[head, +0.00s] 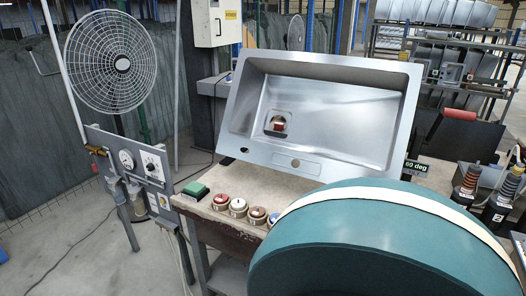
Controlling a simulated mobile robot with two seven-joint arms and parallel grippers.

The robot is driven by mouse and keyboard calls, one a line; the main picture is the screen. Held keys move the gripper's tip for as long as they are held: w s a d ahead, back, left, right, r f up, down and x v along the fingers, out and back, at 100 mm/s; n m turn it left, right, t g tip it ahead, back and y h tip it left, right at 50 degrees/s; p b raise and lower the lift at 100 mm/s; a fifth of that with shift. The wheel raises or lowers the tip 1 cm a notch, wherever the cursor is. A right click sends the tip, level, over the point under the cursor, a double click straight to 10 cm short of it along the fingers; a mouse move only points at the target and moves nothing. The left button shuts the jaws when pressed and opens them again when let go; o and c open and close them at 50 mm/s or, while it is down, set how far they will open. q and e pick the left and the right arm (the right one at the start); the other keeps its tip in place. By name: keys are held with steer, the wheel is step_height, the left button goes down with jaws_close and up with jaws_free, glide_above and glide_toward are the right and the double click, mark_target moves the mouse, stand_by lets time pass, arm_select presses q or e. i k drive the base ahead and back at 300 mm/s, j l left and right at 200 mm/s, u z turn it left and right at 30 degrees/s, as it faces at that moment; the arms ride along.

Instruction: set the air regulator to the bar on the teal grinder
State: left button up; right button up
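The air regulator panel (135,168) is grey and stands at the left on posts. It carries a round white gauge (127,160) and a dial with a dark knob (151,166); I cannot read either scale. A brass fitting (95,150) sits at its left edge. Two dark hand tools with striped collars stand at the right: one tool (470,180) and another marked 2 (499,212). I cannot make out a bar figure or clear teal on them. A large rounded teal body (380,245) with a white band fills the lower right. Neither gripper is in view.
A steel sink (320,110) leans on the bench (215,216). A green block (195,190) and several round pots, one red-topped (221,201), line the bench front. A fan (110,62) stands behind the panel. Floor (60,240) at the lower left is mostly clear, with a cable.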

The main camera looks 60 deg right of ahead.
mark_target(150, 167)
steer(key=z, duration=2.8)
steer(key=i+l+z, duration=0.5)
steer(key=l+z, duration=0.2)
steer(key=i+l, duration=0.5)
steer(key=l, duration=0.15)
steer(key=u, duration=0.25)
steer(key=j+u, duration=0.3)
steer(key=j, duration=0.25)
steer(key=j+u, duration=0.3)
steer(key=j, duration=0.65)
steer(key=i+j+u, duration=0.1)
steer(key=j, duration=0.35)
steer(key=i+j+u, duration=0.1)
steer(key=j, duration=0.35)
steer(key=i+j, duration=0.1)
steer(key=j, duration=0.35)
steer(key=i+j+u, duration=0.1)
steer(key=j, duration=0.35)
